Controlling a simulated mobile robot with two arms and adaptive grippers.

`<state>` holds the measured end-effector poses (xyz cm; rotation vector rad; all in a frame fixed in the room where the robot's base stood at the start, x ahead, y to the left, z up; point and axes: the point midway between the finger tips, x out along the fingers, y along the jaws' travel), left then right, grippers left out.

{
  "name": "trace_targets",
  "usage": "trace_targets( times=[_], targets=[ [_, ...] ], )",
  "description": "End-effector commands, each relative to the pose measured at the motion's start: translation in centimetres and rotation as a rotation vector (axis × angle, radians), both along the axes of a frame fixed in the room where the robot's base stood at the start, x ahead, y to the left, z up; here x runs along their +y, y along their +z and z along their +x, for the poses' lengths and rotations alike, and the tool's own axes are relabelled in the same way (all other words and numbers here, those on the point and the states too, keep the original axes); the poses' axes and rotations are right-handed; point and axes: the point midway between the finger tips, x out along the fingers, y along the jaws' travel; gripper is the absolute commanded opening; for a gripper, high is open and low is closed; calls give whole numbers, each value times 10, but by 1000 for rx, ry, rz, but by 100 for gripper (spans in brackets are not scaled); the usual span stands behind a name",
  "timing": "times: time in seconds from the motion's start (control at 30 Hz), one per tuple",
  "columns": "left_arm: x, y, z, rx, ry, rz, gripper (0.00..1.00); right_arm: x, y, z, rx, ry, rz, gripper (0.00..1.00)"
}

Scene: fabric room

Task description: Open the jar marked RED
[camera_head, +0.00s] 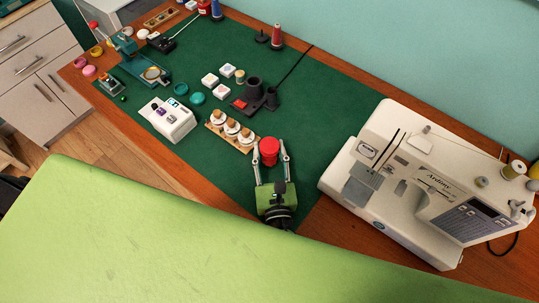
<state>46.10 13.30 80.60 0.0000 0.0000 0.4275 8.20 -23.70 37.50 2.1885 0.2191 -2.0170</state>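A red round thing (268,146), which looks like a jar or its lid, stands at the front of the dark green mat (315,120). No RED marking is readable on it from here. My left gripper (270,152) reaches over the mat with one finger on each side of the red thing. Several small white jars with brown tops (231,127) stand in a wooden rack just behind and left of the gripper. My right gripper is not in view.
A sewing machine (430,180) stands close on the right. A white box (167,119), small white blocks (209,80), and a dark holder with cups (254,95) stand behind and left. Bare mat lies between the gripper and the machine.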

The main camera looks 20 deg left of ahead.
Motion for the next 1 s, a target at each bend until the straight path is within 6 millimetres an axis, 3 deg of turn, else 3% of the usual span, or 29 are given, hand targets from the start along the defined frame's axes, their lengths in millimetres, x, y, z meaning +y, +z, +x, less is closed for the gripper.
trace_targets(
  times=[0.17, 0.57, 0.73, 1.0],
  targets=[
    [0, 1, 0, -1, 0, 0, 6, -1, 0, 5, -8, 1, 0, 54],
    [0, 10, 0, -3, 0, -1, 6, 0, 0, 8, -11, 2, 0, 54],
    [0, 33, 0, -5, 1, -4, 6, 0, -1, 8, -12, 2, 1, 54],
    [29, 86, -38, -1, 1, -2, 6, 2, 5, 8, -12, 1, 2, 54]
  ],
)
